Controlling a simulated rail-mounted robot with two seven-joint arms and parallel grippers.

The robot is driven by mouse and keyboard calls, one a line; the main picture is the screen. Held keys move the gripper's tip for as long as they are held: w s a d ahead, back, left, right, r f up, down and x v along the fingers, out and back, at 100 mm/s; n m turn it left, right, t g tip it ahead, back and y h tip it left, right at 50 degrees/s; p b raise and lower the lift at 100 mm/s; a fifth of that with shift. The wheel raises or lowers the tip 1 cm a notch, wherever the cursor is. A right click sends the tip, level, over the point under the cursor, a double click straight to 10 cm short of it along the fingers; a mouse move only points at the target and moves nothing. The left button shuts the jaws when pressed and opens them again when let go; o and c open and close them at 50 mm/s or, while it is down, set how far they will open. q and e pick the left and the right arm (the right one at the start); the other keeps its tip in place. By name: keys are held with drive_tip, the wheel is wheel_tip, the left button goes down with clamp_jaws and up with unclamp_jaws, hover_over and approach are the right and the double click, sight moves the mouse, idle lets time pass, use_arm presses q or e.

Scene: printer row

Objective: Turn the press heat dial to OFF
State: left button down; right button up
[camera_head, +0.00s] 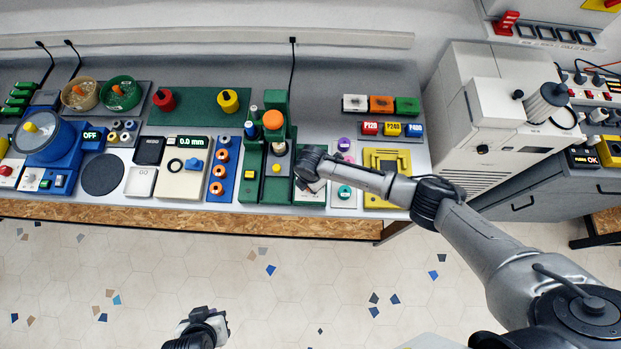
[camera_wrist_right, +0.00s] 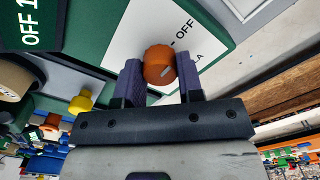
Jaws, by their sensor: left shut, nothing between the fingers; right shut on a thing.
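The orange heat dial (camera_wrist_right: 156,60) sits on a white plate (camera_wrist_right: 150,30) with black lettering, in the right wrist view. The word OFF is printed beside it, with a short tick mark between. A pale pointer line shows on the dial's face, low and to the right in that view. My right gripper (camera_head: 303,174) is shut on the dial, one dark finger on each side. In the head view, the gripper hides the dial on the green press (camera_head: 275,155). My left gripper (camera_head: 209,320) is shut and empty over the floor, at the bottom of the head view.
A board of orange rings (camera_head: 221,155) and a white scale with a 0.0 mm display (camera_head: 190,142) stand left of the press. A yellow tray (camera_head: 385,190) and coloured grit blocks stand right of it. A large white machine (camera_head: 470,110) stands further right.

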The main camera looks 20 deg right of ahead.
drive_tip(key=o, duration=0.9)
drive_tip(key=shift+r, duration=0.15)
wheel_tip(320, 180, up, 14)
drive_tip(key=shift+f, duration=0.2)
idle(0.6)
